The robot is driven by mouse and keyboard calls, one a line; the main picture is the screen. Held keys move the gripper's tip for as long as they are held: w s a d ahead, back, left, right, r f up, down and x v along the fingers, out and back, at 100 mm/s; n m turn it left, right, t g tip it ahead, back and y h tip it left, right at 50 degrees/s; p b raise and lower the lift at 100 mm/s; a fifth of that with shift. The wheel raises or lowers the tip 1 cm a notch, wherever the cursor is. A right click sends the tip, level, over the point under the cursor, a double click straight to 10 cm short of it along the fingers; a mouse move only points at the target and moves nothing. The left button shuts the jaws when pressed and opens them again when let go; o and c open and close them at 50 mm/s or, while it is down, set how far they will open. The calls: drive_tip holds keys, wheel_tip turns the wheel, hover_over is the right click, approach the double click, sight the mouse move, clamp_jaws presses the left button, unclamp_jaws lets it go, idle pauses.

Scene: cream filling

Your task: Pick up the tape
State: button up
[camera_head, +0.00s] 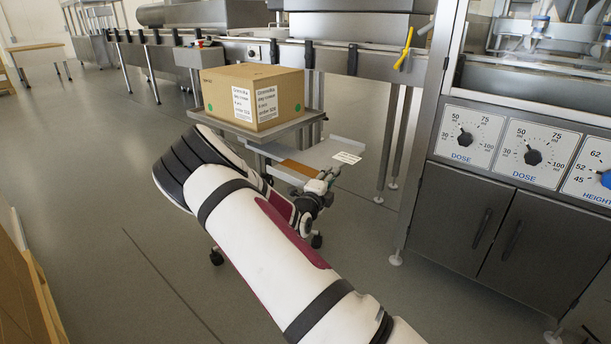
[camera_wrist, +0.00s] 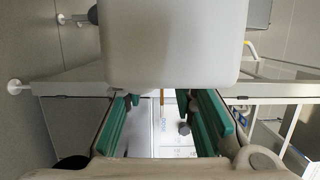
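I cannot clearly make out the tape in either view. In the head view, a flat brown piece (camera_head: 297,168) lies on the low grey shelf (camera_head: 322,152) of the cart, beside a white printed label (camera_head: 347,157); I cannot tell whether this piece is the tape. My gripper (camera_head: 322,185) is at the near edge of this shelf, partly hidden by my arm. In the wrist view, my gripper (camera_wrist: 165,125) has its green finger pads apart, with a pale printed surface visible between them. The gap looks empty. A large pale block hides the top middle of that view.
A cardboard box (camera_head: 254,96) with white labels stands on the cart's upper shelf (camera_head: 262,130). A steel conveyor (camera_head: 340,58) runs behind. A steel machine with dose dials (camera_head: 532,157) stands at the right. The floor (camera_head: 90,190) at the left is largely clear.

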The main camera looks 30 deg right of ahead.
drive_tip(key=shift+c, duration=0.2)
clamp_jaws()
drive_tip(key=shift+r, duration=0.1)
